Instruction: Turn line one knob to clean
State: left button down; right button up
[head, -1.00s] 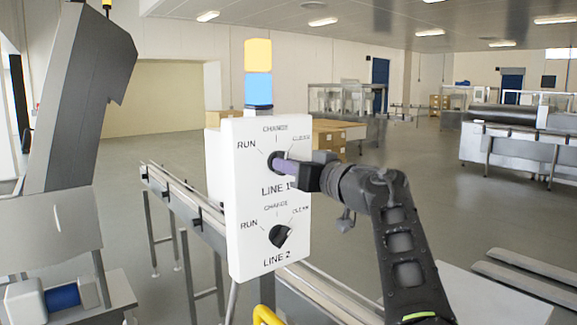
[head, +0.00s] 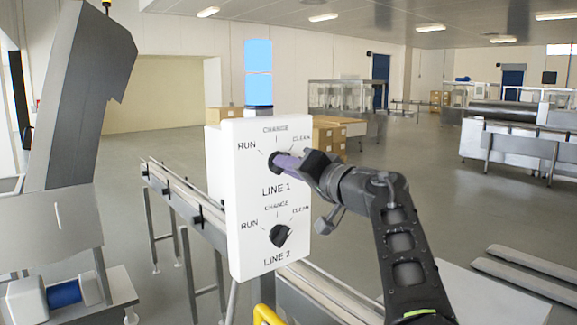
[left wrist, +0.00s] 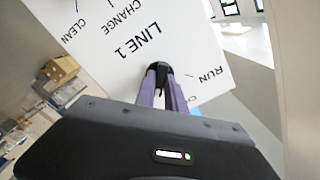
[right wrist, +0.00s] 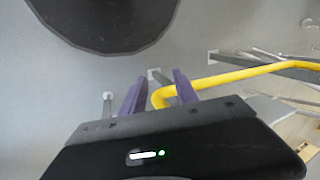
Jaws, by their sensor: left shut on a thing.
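The white control panel (head: 244,215) stands in the middle of the head view, with a Line 1 knob above a Line 2 knob (head: 281,236). My left gripper (head: 285,163) is shut on the dark Line 1 knob (head: 272,160). The knob is mostly covered by the purple fingers, so its pointer cannot be read. In the left wrist view the fingertips meet around the knob (left wrist: 159,68), beside the LINE 1 label. RUN, CHANGE and CLEAN are printed around each knob. My right gripper (right wrist: 156,92) shows only in its wrist view, open.
A yellow rail (right wrist: 240,77) passes by the right fingers, seemingly beyond them; its end shows low in the head view (head: 266,315). A conveyor (head: 178,190) runs behind the panel.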

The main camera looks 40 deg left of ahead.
dwell(0.3)
pick_arm(q)
jog(key=c, duration=1.4)
grip_release()
jog(key=b+v, duration=0.2)
jog(key=v, duration=0.5)
jog(key=shift+d, duration=0.4)
jog(key=shift+s, duration=0.1)
